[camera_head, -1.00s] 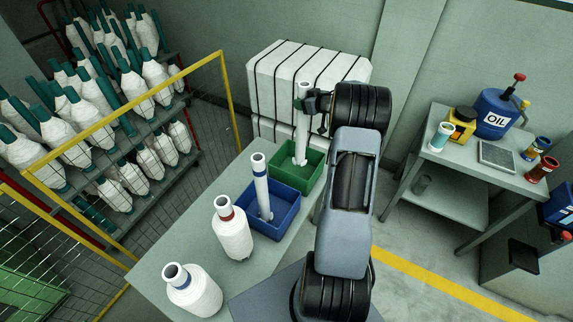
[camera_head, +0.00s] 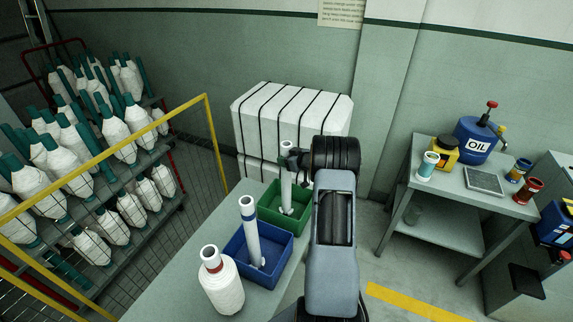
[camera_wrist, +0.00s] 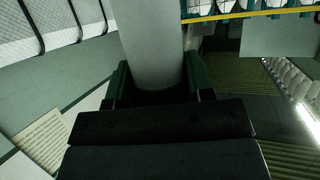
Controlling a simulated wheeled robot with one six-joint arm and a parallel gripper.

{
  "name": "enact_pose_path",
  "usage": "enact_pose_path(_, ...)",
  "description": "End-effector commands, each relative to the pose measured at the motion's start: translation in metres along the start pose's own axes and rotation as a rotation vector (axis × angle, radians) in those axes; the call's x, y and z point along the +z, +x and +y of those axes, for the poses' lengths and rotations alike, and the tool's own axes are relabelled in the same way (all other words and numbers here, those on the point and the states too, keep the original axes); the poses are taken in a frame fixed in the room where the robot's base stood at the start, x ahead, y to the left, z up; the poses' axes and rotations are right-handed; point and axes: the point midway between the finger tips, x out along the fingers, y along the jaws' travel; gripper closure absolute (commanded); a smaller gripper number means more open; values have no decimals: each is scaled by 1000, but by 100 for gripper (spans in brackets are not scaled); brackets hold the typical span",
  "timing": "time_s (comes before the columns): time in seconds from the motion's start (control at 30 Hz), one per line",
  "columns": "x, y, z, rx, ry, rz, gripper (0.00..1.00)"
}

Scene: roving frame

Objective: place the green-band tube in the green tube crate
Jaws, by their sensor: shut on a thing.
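My gripper (camera_head: 288,160) is shut on a slim white tube (camera_head: 287,192), which stands upright. The tube also fills the middle of the wrist view (camera_wrist: 153,45), between the jaws. No green band shows on its visible part; the jaws hide some of it. The green tube crate (camera_head: 281,224) stands on the bench below my gripper. The tube's lower end is within the crate's outline in the head view. I cannot tell whether it touches the crate floor.
A blue crate (camera_head: 240,264) with a leaning blue-band tube (camera_head: 251,232) adjoins the green crate. A red-band bobbin (camera_head: 222,288) stands in front. A strapped white bale (camera_head: 290,110) is behind. A yellow-framed fence (camera_head: 215,140) is left, a side table (camera_head: 440,235) right.

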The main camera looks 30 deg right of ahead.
Motion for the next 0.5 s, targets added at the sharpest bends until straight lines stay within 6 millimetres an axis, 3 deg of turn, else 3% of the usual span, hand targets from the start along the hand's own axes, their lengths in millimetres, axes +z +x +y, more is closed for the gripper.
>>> enact_pose_path(0.2, 22, 9, 0, 0, 0, 0, 96)
enact_pose_path(0.5, 24, 10, 0, 0, 0, 0, 96)
